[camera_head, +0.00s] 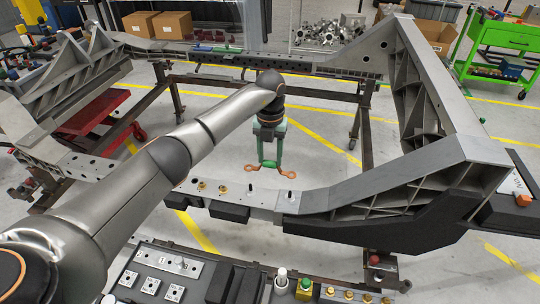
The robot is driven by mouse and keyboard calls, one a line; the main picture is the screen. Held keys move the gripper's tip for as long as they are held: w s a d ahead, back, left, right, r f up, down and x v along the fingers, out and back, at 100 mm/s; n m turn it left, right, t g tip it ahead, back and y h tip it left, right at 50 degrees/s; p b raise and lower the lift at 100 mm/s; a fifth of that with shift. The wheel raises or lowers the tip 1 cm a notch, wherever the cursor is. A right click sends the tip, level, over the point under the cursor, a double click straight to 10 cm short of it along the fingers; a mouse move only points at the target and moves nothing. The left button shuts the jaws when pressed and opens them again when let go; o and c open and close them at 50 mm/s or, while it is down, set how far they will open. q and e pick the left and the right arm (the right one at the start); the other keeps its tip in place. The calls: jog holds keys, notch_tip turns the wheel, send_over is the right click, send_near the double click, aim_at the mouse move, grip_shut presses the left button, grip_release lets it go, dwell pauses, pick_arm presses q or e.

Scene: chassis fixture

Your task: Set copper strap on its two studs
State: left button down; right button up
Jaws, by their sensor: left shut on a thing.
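My left gripper (269,163), with green fingers, hangs from my arm near the middle of the view. It is shut on the copper strap (285,173), whose ringed ends stick out to both sides of the fingers. The strap appears above and apart from the near rail of the chassis frame (320,201). On that rail below the strap stand two small studs, a left one (250,188) and a right one (291,195). The middle of the strap is partly hidden by the fingers. My right gripper is out of view.
Brass fittings (222,189) sit on the rail to the left of the studs. A dark tray (330,283) of small parts lies along the near edge. The tall frame bracket (425,90) rises at right. The floor inside the frame is open.

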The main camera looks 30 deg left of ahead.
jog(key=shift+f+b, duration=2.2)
pick_arm(q)
notch_tip(320, 180, down, 6)
jog(key=shift+r, duration=0.2)
jog(key=shift+r, duration=0.1)
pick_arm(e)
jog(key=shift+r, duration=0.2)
pick_arm(q)
jog(key=shift+f, duration=0.2)
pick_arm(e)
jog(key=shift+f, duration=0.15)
pick_arm(q)
jog(key=shift+f+b, duration=0.95)
jog(key=shift+f, duration=0.55)
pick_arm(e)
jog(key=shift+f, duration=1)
pick_arm(q)
jog(key=shift+f, duration=0.2)
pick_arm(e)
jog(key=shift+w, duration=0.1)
pick_arm(q)
jog(key=shift+f, duration=0.4)
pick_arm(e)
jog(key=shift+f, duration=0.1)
pick_arm(q)
jog(key=shift+c, duration=1.3)
grip_release()
